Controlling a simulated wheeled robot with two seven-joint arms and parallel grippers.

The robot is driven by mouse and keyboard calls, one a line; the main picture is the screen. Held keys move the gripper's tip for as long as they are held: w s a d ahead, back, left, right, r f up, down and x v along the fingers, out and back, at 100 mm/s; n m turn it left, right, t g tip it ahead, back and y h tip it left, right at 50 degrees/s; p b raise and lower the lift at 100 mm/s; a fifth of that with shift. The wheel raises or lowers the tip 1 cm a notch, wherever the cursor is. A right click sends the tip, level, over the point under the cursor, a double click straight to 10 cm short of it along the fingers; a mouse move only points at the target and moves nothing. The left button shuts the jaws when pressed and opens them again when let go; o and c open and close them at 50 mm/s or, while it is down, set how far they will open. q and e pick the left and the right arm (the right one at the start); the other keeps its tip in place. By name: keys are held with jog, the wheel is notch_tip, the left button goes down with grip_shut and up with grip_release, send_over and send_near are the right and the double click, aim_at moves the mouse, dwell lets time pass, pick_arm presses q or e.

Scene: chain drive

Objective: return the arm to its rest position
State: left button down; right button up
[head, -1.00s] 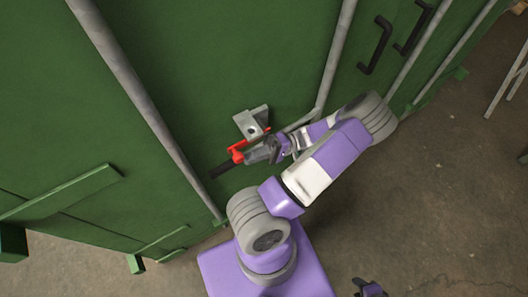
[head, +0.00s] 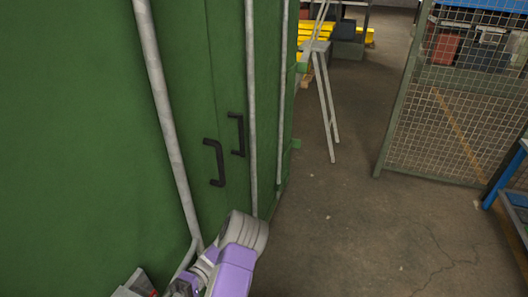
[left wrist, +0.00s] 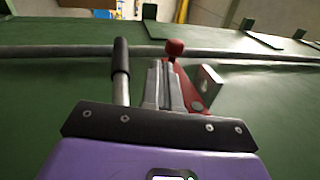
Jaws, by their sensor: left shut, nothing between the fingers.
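My left gripper (left wrist: 163,88) shows in the left wrist view with its fingers together and nothing between them. Close by it are a rod with a black grip (left wrist: 121,62) on its left and a red lever (left wrist: 184,84) with a round red knob on its right. A grey bracket with a hole (left wrist: 208,86) stands on the green surface just right of the lever. I cannot tell whether the fingers touch any of these. In the head view my left arm (head: 238,262) is at the bottom edge, and its gripper is mostly cut off. My right gripper is out of view.
A green cabinet (head: 80,130) fills the left of the head view, with black handles (head: 217,162) and grey vertical pipes (head: 165,110). A mesh fence (head: 455,120) stands at right. The concrete floor (head: 340,220) between them is open.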

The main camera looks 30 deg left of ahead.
pick_arm(q)
jog(key=shift+f, duration=0.1)
jog(key=s+d+f+m+t+y+b, duration=0.1)
jog(key=d+f+m+t+b, duration=0.3)
jog(key=f, duration=0.9)
jog(key=s+d+f+m+t+b, duration=0.1)
jog(key=d+f+m+t+b, duration=0.35)
jog(key=f, duration=0.75)
jog(key=w+d+f+m+t+h+b, duration=0.1)
jog(key=w+d+f+m+t, duration=0.1)
jog(key=d, duration=0.4)
jog(key=w+d+f+m+t+h+b, duration=0.1)
jog(key=w+d+f+m+t+b, duration=0.1)
jog(key=w+d+f+t, duration=0.3)
jog(key=w+d+f+m+t+h+b, duration=0.1)
jog(key=w+d+f+m+t+b, duration=0.1)
jog(key=d, duration=0.6)
jog(key=w+f+m+t, duration=0.1)
jog(key=w+f+t, duration=0.1)
jog(key=w+t, duration=0.1)
jog(key=shift+w+d, duration=0.2)
jog(key=shift+w, duration=0.2)
jog(key=shift+t, duration=0.25)
